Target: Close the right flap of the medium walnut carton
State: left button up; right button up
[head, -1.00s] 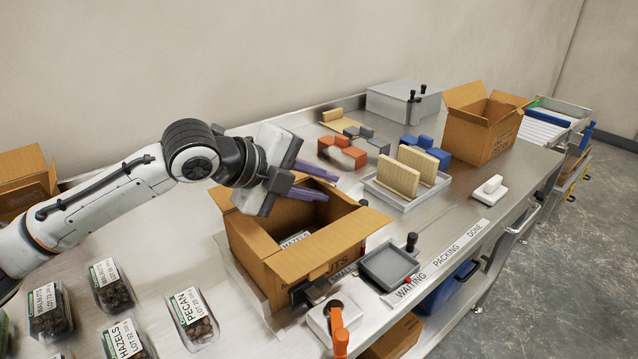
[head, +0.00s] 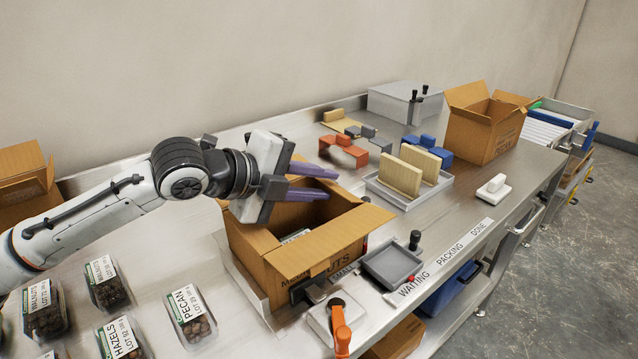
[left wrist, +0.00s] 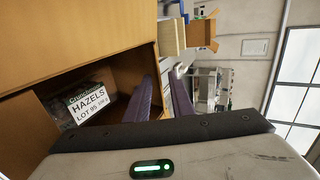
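The brown carton with a partly readable "UTS" label (head: 283,276) stands open in mid-bench, presumably the walnut carton. Its long near flap (head: 335,242) slants outward over the front wall. My left gripper (head: 332,183) is open and empty, its two purple fingers apart over the carton's far side and opening. The gripper's body hides the far-left rim and any flap there. A tray labelled HAZELS (left wrist: 85,108) lies inside the carton. My right gripper is not in view.
Labelled clamshell trays (head: 190,315) lie at the lower left. A grey square tray (head: 390,264) and an orange-handled device (head: 341,330) stand close by the carton's front. Another open carton (head: 480,130) stands at the back right, and one (head: 25,180) at the left.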

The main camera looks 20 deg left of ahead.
pick_arm(q)
jog(key=v, duration=1)
jog(key=shift+s, duration=0.2)
jog(key=shift+c, duration=0.3)
